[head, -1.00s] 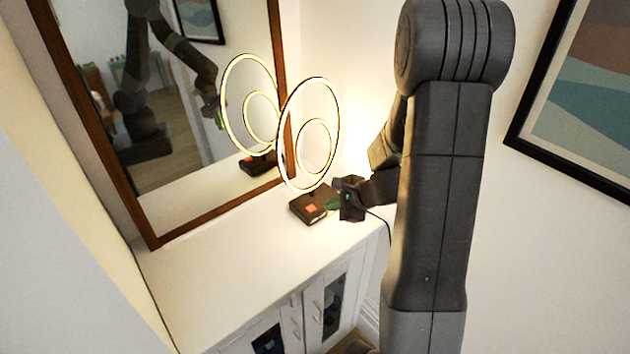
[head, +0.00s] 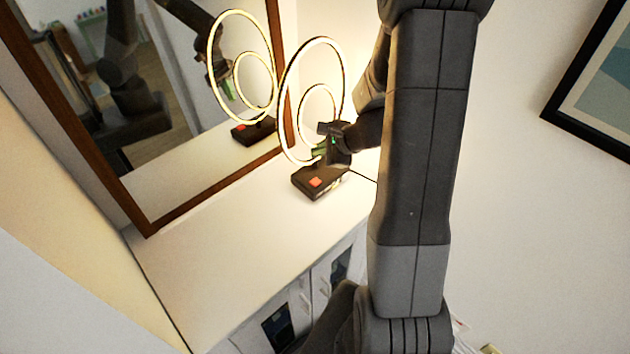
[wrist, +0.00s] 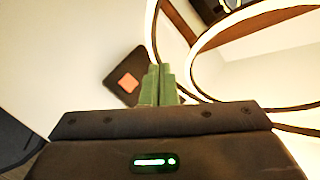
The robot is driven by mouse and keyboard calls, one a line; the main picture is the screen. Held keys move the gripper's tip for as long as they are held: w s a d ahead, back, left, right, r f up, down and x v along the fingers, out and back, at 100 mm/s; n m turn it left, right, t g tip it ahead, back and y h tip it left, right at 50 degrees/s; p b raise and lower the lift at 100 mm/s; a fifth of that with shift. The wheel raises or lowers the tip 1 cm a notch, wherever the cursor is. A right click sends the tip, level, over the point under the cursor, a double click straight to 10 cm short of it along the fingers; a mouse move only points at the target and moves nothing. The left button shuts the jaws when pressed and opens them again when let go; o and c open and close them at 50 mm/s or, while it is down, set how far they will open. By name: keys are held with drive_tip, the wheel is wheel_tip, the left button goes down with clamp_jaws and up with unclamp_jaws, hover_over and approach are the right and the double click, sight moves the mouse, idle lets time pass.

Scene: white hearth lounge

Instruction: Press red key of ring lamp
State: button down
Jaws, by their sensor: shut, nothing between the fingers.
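The ring lamp (head: 281,112) stands on the white cabinet top, with two glowing rings above a dark box base (head: 308,191). The red key (head: 316,183) is a small square on top of the base. In the wrist view the red key (wrist: 129,83) shows clear, just left of my green fingertips, on the dark base (wrist: 117,72). My gripper (head: 319,152) is shut and empty, close above the base and beside the rings. Its fingers (wrist: 160,84) lie together in the wrist view. I cannot tell whether they touch the lamp.
A wood-framed mirror (head: 135,215) stands behind the cabinet top and reflects the lamp and my arm. The white cabinet top (head: 215,270) is clear to the left and front of the lamp. A framed picture (head: 600,95) hangs on the right wall.

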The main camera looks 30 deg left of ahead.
drive_tip(key=shift+f, duration=0.1)
drive_tip(key=b, duration=0.6)
hover_over(319, 183)
wheel_tip(319, 183, down, 8)
drive_tip(key=shift+r, duration=0.15)
drive_tip(key=shift+f+b, duration=0.5)
drive_tip(key=shift+b, duration=0.1)
drive_tip(key=shift+s+f, duration=0.1)
drive_tip(key=shift+f, duration=0.05)
idle(1.1)
drive_tip(key=shift+f+b, duration=0.3)
drive_tip(key=shift+b, duration=0.3)
drive_tip(key=shift+f+b, duration=0.4)
drive_tip(key=shift+b, duration=0.05)
idle(0.3)
drive_tip(key=shift+r, duration=0.1)
drive_tip(key=shift+r+p, duration=0.6)
drive_tip(key=shift+r, duration=0.2)
